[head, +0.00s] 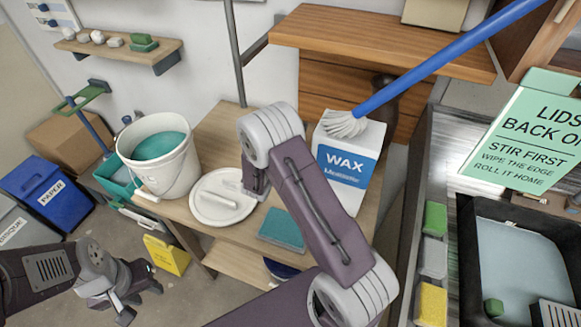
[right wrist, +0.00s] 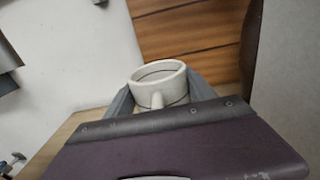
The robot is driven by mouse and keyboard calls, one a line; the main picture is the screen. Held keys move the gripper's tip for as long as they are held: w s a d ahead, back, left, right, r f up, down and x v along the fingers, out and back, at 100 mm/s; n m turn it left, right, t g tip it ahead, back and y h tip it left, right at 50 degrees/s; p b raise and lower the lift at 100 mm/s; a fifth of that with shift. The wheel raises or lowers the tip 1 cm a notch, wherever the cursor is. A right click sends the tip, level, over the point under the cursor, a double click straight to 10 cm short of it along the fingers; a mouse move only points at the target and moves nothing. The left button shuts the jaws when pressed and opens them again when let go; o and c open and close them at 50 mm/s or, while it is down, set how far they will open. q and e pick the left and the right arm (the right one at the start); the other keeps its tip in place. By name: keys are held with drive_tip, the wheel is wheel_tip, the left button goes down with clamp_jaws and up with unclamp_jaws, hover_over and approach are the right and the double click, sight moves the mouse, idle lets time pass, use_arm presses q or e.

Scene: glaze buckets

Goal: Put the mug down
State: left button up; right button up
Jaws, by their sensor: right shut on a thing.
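The white mug (right wrist: 173,91) shows in the right wrist view, upright, with its handle toward the camera. My right gripper (right wrist: 160,97) has one grey finger on each side of the mug and is shut on it. In the head view my own right arm hides the mug and the right fingertips. I cannot tell whether the mug's base touches a surface. My left gripper (head: 140,302) is at the lower left of the head view, over the floor, with its fingers apart and empty.
A wooden table (head: 222,128) holds a white bucket (head: 177,175), a round white lid (head: 212,212), a teal sponge or block (head: 281,229) and a WAX box (head: 347,165). A blue-handled mop (head: 440,58) slants above the box. A sink (head: 515,262) is at right.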

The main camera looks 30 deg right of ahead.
drive_tip(key=shift+w+a+f, duration=0.1)
wheel_tip(320, 180, down, 5)
drive_tip(key=shift+r, duration=0.1)
drive_tip(key=shift+f, duration=0.5)
wheel_tip(320, 180, down, 4)
drive_tip(key=shift+r, duration=0.15)
drive_tip(key=shift+f, duration=0.25)
drive_tip(key=o, duration=1.7)
